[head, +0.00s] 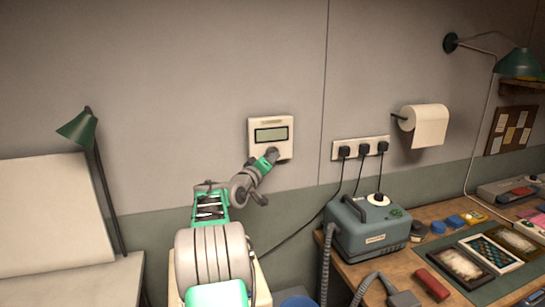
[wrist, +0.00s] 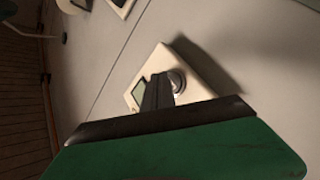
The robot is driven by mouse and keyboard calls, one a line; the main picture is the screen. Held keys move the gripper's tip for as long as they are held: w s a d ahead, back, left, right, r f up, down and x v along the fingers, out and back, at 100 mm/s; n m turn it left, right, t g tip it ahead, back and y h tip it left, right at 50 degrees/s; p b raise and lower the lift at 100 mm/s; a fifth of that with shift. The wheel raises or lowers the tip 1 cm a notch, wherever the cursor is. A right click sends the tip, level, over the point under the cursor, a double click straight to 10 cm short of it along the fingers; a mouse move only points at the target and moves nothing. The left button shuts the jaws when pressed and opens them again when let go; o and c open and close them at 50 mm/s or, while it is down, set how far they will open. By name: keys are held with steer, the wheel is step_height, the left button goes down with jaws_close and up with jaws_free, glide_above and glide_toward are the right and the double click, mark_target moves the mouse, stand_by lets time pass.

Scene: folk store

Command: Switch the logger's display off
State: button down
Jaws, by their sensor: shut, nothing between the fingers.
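The logger (head: 284,123) is a small cream box on the wall, with a grey display (head: 271,134) in its upper half. The display looks grey with faint marks; I cannot read it. My gripper (head: 272,153) is at the lower part of the logger's front and hides what is there. In the wrist view the logger (wrist: 205,80) lies beyond my gripper (wrist: 160,85). The shut fingers reach to its face, beside a round metallic button (wrist: 177,80). I cannot tell whether they touch it. Part of the display (wrist: 138,94) shows left of the fingers.
A power strip (head: 340,155) with black plugs and a paper roll (head: 430,125) are on the wall to the right. A grey-green machine (head: 367,235) with a hose stands on the workbench (head: 440,262). A green lamp (head: 80,128) stands left. The wall around the logger is clear.

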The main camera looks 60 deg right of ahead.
steer(key=s+a+b, duration=0.3)
steer(key=s+a, duration=0.1)
steer(key=shift+a, duration=0.15)
steer(key=shift+s, duration=0.1)
stand_by(0.3)
